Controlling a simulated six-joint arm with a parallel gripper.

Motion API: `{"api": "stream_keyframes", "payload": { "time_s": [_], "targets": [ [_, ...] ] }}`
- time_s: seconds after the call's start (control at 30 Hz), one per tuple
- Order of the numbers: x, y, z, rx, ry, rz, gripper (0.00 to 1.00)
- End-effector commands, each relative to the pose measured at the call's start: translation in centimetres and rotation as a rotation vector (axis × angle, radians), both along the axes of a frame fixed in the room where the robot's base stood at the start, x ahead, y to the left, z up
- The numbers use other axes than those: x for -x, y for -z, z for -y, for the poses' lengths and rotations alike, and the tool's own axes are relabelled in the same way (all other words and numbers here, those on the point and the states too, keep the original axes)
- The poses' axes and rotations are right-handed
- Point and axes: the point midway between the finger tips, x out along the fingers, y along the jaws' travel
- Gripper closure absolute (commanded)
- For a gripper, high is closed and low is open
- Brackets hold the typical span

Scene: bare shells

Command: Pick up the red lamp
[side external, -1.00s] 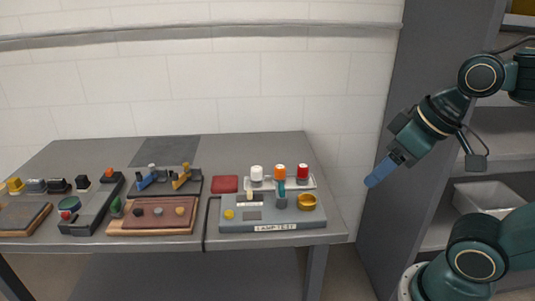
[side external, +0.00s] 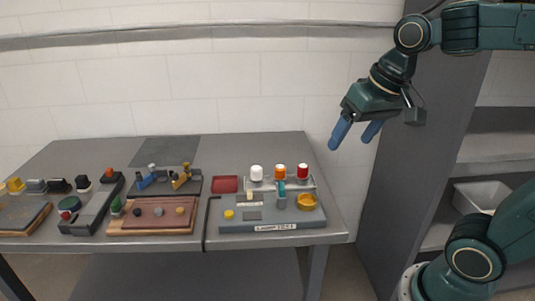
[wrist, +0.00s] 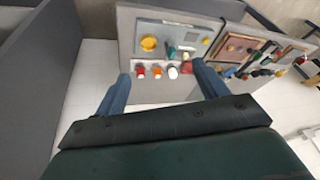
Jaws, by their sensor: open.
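The red lamp (side external: 303,171) stands upright at the right end of a row of three lamps on a light rack at the right of the table. In the wrist view the red lamp (wrist: 140,72) is the leftmost of the row, near the left fingertip in the picture. My gripper (side external: 355,143) is open and empty, above and to the right of the lamps, with its blue fingers pointing down and left. In the wrist view my gripper (wrist: 160,75) has its fingers wide apart, with the lamps seen between them.
An orange lamp (side external: 280,172) and a white lamp (side external: 257,173) stand beside the red one. The lamp test board (side external: 260,227) with a yellow ring (side external: 306,202) lies in front. A red pad (side external: 224,184) lies left. A grey cabinet (side external: 400,190) stands right of the table.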

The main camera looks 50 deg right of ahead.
Motion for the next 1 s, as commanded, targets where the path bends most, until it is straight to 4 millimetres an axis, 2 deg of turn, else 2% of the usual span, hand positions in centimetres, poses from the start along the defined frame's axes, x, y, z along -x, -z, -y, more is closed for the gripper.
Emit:
{"api": "stream_keyframes", "payload": {
  "time_s": [0.03,0.23,0.57,0.77,1.0],
  "targets": [
    [-1.1,-0.1,0.5,-0.013,0.044,-0.016,0.28],
    [-5.1,-0.1,2.3,-0.062,0.212,-0.065,0.28],
    [-11.4,1.4,6.3,-0.135,0.496,-0.142,0.28],
    [-14.9,3.4,9.1,-0.173,0.669,-0.187,0.28],
    [-18.6,6.7,12.8,-0.213,0.88,-0.239,0.28]
  ]
}}
